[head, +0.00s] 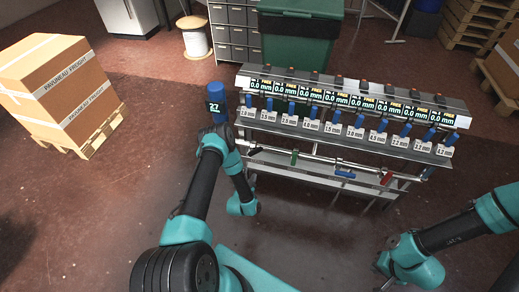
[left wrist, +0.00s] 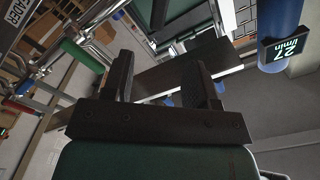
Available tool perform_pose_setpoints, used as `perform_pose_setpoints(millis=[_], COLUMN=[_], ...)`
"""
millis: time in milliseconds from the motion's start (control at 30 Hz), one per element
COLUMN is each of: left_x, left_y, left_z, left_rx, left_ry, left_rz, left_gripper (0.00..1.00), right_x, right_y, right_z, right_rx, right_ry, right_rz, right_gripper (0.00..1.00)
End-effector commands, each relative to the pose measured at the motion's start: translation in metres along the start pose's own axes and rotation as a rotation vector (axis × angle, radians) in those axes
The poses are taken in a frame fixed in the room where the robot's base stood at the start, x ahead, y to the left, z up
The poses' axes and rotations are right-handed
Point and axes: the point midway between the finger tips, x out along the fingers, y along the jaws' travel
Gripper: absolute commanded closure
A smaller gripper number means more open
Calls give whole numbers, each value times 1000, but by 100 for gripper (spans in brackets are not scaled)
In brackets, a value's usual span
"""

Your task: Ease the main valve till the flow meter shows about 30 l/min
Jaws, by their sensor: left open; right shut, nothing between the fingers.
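The flow meter is a blue upright cylinder (head: 217,92) with a small dark display reading 27. In the left wrist view the flow meter (left wrist: 284,45) reads 27 l/min. A pipe below the rack carries a green handle (head: 294,157), a blue handle (head: 345,174) and a red handle (head: 387,178); I cannot tell which is the main valve. The green handle (left wrist: 82,55) and red handle (left wrist: 20,107) also show in the left wrist view. My left gripper (left wrist: 160,85) is open, with no handle between its fingers. My right gripper (head: 382,285) is shut and empty, low at the front right.
The rack (head: 352,78) bears a row of displays reading 0.0 mm and several blue-topped stations. A boxed pallet (head: 62,85) stands at left. A green bin (head: 298,35) and drawers (head: 233,25) stand behind. The floor in front of the rack is clear between my arms.

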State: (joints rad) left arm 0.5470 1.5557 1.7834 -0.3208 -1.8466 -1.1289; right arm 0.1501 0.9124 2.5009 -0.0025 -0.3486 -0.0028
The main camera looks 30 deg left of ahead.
Motion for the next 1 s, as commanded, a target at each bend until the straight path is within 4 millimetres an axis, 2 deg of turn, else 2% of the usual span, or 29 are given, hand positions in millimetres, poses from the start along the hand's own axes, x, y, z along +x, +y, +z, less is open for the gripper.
perform_pose_setpoints(millis=[167, 367, 1000], left_x=[3, 21, 127], left_y=[0, 0, 0], left_z=[0, -1, -1], left_rx=[-1, 0, -1], left_ry=[0, 2, 1], left_rz=[1, 1, -1], left_gripper=[47, 47, 47], right_x=[0, 0, 0], right_y=[0, 0, 0], right_z=[0, 0, 0], right_rx=[0, 0, 0], right_ry=[0, 0, 0], right_rz=[0, 0, 0], right_gripper=[100, 100, 100])
